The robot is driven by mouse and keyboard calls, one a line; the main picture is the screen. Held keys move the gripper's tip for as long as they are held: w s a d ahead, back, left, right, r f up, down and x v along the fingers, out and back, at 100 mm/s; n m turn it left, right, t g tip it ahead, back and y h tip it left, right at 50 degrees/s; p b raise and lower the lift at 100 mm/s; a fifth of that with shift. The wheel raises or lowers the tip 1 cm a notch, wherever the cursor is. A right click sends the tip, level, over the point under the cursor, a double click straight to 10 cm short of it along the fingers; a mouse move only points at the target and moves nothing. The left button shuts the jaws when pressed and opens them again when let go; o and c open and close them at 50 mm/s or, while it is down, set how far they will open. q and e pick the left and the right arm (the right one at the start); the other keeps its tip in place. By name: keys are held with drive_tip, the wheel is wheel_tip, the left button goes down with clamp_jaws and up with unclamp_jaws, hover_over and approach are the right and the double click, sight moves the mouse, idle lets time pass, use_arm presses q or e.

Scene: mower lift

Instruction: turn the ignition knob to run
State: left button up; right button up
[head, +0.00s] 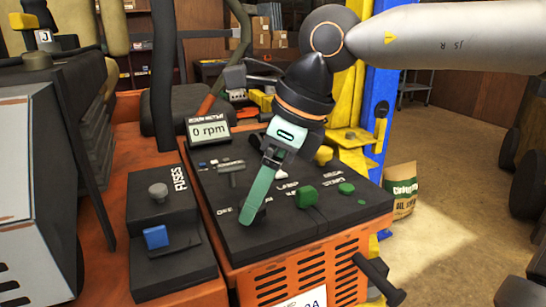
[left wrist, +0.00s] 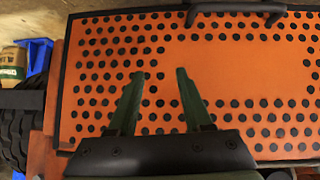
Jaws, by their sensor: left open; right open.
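The control panel (head: 285,235) is black, on an orange mower body. My right gripper (head: 250,218) reaches down over its front middle, with green fingers seen nearly edge-on. A dark knob (head: 263,213) shows partly behind the fingertips, right of the OFF label (head: 224,211); it seems to be the ignition knob. The fingers hide most of it, so its pointer and any contact cannot be told. A label partly hidden by the gripper starts with R. My left gripper (left wrist: 157,95) is open and empty before a perforated orange panel (left wrist: 240,75).
The display (head: 209,131) reads 0 rpm. Left of the panel is a FUSES box (head: 160,230) with a grey knob and a blue switch. Small levers stand behind my right fingers. A black handle (head: 380,280) sticks out at the front right. A paper sack (head: 402,190) stands beyond.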

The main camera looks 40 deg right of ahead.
drive_tip(key=p+v, duration=0.1)
drive_tip(key=v, duration=1)
drive_tip(key=shift+s+r+p, duration=0.2)
drive_tip(key=shift+p, duration=0.15)
